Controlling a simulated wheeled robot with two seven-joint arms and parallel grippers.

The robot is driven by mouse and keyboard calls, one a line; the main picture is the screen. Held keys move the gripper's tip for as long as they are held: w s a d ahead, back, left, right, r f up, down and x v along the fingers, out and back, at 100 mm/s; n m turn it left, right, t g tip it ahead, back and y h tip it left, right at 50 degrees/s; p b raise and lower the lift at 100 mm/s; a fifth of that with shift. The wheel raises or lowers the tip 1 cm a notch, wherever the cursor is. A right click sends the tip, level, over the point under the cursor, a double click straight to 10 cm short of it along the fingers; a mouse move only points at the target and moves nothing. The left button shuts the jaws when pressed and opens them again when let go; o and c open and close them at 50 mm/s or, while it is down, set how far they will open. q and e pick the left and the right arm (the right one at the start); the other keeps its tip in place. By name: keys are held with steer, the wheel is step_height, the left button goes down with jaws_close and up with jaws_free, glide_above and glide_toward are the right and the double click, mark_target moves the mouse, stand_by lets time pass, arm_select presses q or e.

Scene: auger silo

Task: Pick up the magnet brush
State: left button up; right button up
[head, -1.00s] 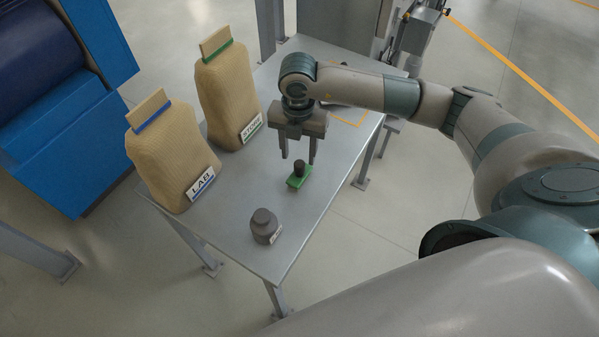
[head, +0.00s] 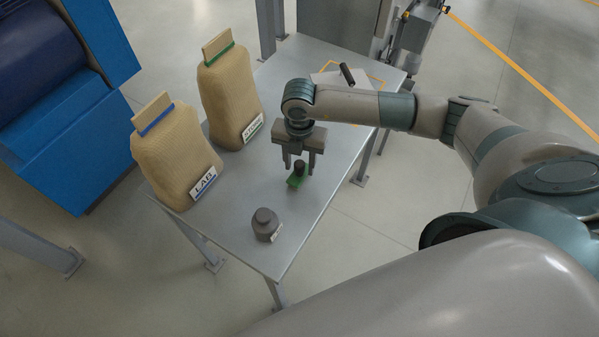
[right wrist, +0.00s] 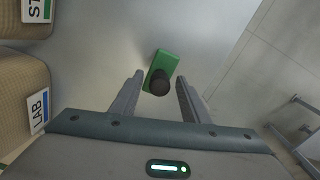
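The magnet brush, a green block with a black knob on top (head: 295,183), lies on the grey metal table (head: 328,160). My right gripper (head: 300,170) is open, pointing down over it, with its fingers to either side of the knob in the head view. In the right wrist view the green block (right wrist: 167,62) and its knob show between and just beyond the two open fingertips (right wrist: 160,78). I cannot tell whether the fingers touch the knob. My left gripper is not in view.
Two tan sacks, one labelled LAB (head: 175,155) and one with a green band (head: 230,95), stand left of the gripper. A small grey jar (head: 264,222) stands at the near end. A black-handled item (head: 347,73) lies at the far end by an orange outline.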

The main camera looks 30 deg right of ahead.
jaws_close()
steer(key=shift+r, duration=0.1)
steer(key=shift+r+b, duration=0.4)
steer(key=r, duration=0.1)
steer(key=r+b, duration=0.2)
steer(key=shift+w+d+r, duration=0.1)
steer(key=shift+w+d, duration=0.05)
steer(key=shift+d, duration=0.15)
steer(key=w+d+r+b, duration=0.2)
steer(key=d+r+b, duration=0.2)
steer(key=d+r, duration=0.3)
steer(key=shift+w+d, duration=0.25)
steer(key=shift+d, duration=1.6)
steer(key=c, duration=0.8)
jaws_free()
